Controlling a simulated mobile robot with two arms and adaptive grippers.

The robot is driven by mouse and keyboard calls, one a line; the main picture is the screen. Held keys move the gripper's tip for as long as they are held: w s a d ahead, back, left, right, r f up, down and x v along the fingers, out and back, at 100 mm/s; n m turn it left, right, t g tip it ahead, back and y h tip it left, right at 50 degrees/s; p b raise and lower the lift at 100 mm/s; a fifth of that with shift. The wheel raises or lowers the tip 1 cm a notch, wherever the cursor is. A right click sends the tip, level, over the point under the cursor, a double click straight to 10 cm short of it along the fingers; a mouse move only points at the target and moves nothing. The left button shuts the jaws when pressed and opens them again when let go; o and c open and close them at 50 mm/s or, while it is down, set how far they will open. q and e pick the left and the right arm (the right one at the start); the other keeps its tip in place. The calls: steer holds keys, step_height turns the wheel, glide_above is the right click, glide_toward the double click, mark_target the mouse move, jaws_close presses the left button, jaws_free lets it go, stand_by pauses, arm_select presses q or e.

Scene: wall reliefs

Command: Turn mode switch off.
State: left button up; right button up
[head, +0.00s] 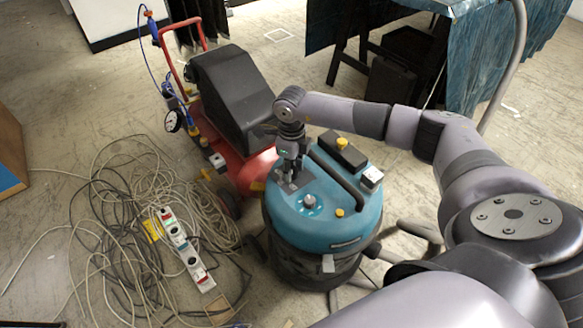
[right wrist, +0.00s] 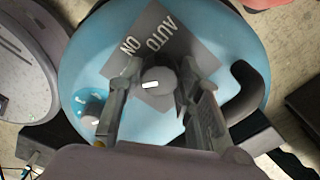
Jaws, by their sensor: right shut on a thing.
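The mode switch (right wrist: 158,80) is a round grey knob with a white mark, on a grey plate lettered "AUTO" and "ON" on top of a blue vacuum (head: 335,216). The white mark points roughly left in the right wrist view. My right gripper (head: 290,176) reaches down onto the vacuum's lid, and in the right wrist view its two fingers (right wrist: 159,78) are shut on the knob from both sides. In the head view the gripper hides the knob. The "OFF" lettering is not visible. My left gripper is not in view.
A second, smaller knob (head: 309,202) sits on the lid, with a black handle (head: 340,178) beside it. A red compressor (head: 232,150) stands close behind. Tangled cables (head: 130,215) and a power strip (head: 184,248) lie on the floor at left.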

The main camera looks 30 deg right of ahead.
steer(key=shift+n, duration=0.6)
steer(key=o, duration=1.2)
steer(key=shift+c, duration=0.2)
step_height(320, 180, up, 12)
stand_by(0.3)
